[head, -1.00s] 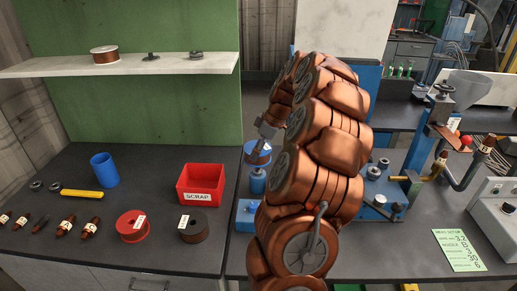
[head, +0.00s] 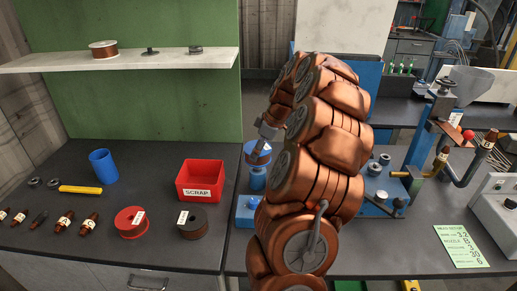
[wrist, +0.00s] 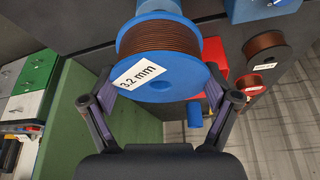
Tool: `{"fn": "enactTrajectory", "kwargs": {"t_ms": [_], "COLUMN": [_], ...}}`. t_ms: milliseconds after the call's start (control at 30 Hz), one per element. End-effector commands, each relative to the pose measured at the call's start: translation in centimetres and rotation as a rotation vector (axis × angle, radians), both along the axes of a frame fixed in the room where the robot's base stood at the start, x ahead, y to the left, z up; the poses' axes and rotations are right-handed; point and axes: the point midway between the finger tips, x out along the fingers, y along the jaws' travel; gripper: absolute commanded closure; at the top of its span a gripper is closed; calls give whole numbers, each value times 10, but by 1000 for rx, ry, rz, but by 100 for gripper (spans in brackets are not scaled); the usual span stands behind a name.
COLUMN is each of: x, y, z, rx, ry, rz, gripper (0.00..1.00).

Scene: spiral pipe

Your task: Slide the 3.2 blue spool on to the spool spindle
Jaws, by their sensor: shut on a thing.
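The blue spool (head: 257,153) of copper wire is in my gripper, left of my arm in the head view. In the wrist view the blue spool (wrist: 160,62) shows its "3.2 mm" label, with a finger of my gripper (wrist: 160,95) at each side of its rim. In the head view my gripper (head: 268,130) is partly hidden by my arm. A blue cylindrical part (head: 257,178) stands directly below the spool, above a blue base (head: 246,213). I cannot make out a bare spindle shaft, nor whether the spool touches that part.
The red scrap bin (head: 207,180) stands close left of the spool. A red spool (head: 131,222) and a dark spool (head: 192,222) lie on the left bench, with a blue cup (head: 103,166) farther back. A shelf (head: 125,62) is above. Blue machinery (head: 381,193) stands right of my arm.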

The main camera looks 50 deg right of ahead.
Motion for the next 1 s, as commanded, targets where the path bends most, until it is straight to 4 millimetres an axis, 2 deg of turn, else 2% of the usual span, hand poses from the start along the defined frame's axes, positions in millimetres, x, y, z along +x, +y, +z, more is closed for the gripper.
{"fn": "enactTrajectory", "kwargs": {"t_ms": [1000], "x": [0], "y": [0], "z": [-18], "rx": [-1], "ry": [-2], "rz": [-1], "gripper": [82]}}
